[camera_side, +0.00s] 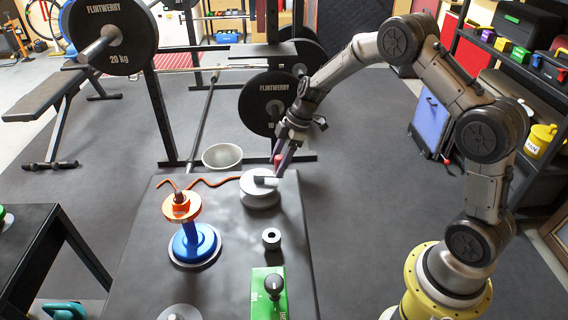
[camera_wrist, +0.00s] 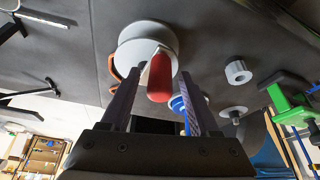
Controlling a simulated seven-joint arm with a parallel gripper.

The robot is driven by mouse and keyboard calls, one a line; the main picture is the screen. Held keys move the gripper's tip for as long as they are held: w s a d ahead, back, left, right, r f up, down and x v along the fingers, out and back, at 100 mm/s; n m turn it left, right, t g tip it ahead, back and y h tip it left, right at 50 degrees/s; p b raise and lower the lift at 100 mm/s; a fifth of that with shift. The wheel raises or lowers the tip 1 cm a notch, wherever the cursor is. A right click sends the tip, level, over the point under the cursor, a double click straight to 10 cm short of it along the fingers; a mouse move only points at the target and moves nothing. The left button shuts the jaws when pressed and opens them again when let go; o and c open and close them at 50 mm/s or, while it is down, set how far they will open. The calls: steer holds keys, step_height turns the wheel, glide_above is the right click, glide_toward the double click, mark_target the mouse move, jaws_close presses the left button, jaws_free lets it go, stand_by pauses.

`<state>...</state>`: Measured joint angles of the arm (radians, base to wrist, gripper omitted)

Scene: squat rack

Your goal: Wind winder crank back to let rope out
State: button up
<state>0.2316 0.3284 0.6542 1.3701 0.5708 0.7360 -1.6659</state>
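The winder is a squat light-grey drum (camera_side: 261,190) on the dark mat, with a pale crank arm on top and a red handle (camera_side: 278,159) standing up at its right. An orange rope (camera_side: 205,183) lies wavy to the left of the drum. My gripper (camera_side: 281,155) is above the drum's right side, at the red handle. In the wrist view, the drum (camera_wrist: 147,44) lies ahead and the red handle (camera_wrist: 160,76) shows between my two spread fingers (camera_wrist: 155,100), with gaps visible on both sides. Any contact is not clear.
A blue post with an orange top (camera_side: 193,240) stands left of the winder. A grey ring (camera_side: 271,239) and a green block with a black knob (camera_side: 270,290) are in front. A grey bowl (camera_side: 222,156) and weight plates (camera_side: 268,103) are behind.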

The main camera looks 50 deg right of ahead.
steer(key=shift+s+r, duration=0.1)
steer(key=shift+r, duration=3.35)
